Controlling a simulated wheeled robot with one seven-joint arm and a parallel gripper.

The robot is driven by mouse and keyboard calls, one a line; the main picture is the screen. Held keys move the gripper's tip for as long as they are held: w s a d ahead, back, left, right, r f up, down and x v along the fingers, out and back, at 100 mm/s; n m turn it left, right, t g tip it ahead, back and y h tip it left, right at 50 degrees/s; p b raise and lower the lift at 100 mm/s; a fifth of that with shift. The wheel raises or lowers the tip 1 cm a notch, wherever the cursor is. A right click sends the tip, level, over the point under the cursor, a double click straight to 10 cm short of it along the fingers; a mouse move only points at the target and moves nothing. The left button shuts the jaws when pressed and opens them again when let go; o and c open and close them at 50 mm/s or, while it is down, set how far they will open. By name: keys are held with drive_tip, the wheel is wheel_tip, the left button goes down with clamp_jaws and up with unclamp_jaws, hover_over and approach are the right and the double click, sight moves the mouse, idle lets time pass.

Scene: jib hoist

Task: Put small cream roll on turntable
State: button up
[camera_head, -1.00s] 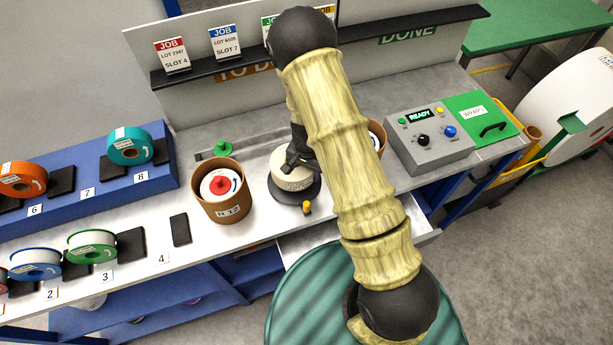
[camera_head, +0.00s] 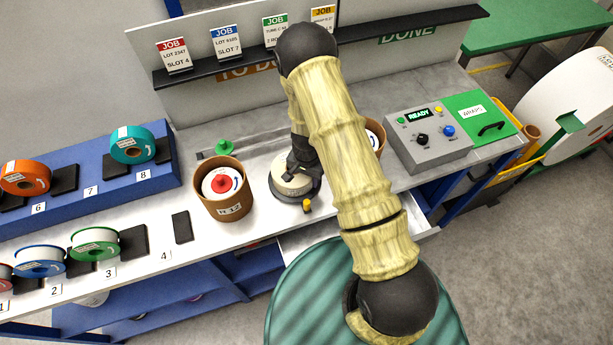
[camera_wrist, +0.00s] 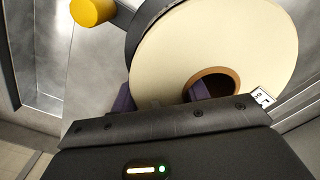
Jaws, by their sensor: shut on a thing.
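The small cream roll (camera_head: 293,184) is at the dark round turntable (camera_head: 285,199) on the bench. My gripper (camera_head: 299,164) is above it and shut on its wall. The wrist view shows the cream roll (camera_wrist: 170,55) close up, with one finger in its brown core and the other at its outer side. The dark turntable rim (camera_wrist: 133,40) shows just behind the roll. Whether the roll rests on the turntable or hovers slightly above it, I cannot tell. A yellow knob (camera_head: 307,205) stands at the turntable's front edge.
A brown tub (camera_head: 223,204) with a red-centred roll stands left of the turntable. A second brown tub (camera_head: 377,135) is partly hidden behind my arm. The control box (camera_head: 429,138) reading READY is at right. Coloured rolls stand at numbered slots on the left.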

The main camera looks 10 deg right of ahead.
drive_tip(key=shift+d, duration=0.1)
drive_tip(key=o, duration=1.4)
drive_tip(key=shift+w+d+f, duration=0.1)
drive_tip(key=shift+d+f, duration=0.05)
drive_tip(key=shift+o, duration=0.2)
drive_tip(key=shift+r, duration=0.25)
wheel_tip(320, 180, up, 11)
drive_tip(key=b, duration=0.3)
drive_tip(key=shift+r, duration=0.4)
drive_tip(key=shift+r, duration=0.1)
